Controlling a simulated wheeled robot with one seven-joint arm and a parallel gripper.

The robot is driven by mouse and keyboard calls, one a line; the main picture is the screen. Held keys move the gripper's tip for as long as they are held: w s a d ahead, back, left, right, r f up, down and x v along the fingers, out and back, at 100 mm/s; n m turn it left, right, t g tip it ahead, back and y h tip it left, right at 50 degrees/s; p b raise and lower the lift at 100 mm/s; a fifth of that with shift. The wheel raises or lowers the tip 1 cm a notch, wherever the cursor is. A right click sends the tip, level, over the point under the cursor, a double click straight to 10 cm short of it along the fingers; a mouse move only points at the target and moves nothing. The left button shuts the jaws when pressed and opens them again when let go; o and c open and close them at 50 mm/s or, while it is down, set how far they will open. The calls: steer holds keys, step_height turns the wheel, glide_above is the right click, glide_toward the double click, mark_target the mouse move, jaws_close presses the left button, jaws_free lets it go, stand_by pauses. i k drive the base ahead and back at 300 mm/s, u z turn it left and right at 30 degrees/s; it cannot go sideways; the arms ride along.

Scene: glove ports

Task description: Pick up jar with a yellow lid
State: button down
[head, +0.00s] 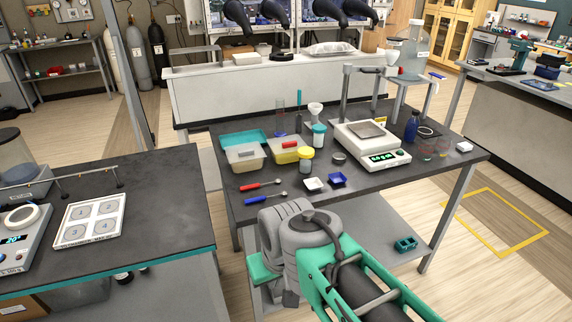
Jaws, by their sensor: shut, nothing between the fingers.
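The jar with a yellow lid (306,161) stands upright on the dark bench (400,187) in the middle of the head view. Its body looks clear or pale. A similar jar with a teal lid (319,136) stands just behind it and to the right. My arm reaches in from the bottom of the view, in front of the bench's near edge and below the jar in the picture. My gripper's fingers cannot be made out; the arm links hide that end. Nothing is seen touching the jar.
A white balance (372,145) stands to the right. Two weigh boats (315,185) and two spatulas (262,185) lie in front. A funnel stand (316,110) rises behind.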

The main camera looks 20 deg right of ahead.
mark_target(305, 166)
steer(key=u, duration=0.2)
steer(key=i, duration=0.55)
steer(key=z, duration=1)
steer(key=i, duration=0.5)
steer(key=z, duration=0.05)
steer(key=k, duration=0.5)
steer(key=u, duration=3.4)
steer(key=k, duration=1.4)
steer(key=z, duration=0.5)
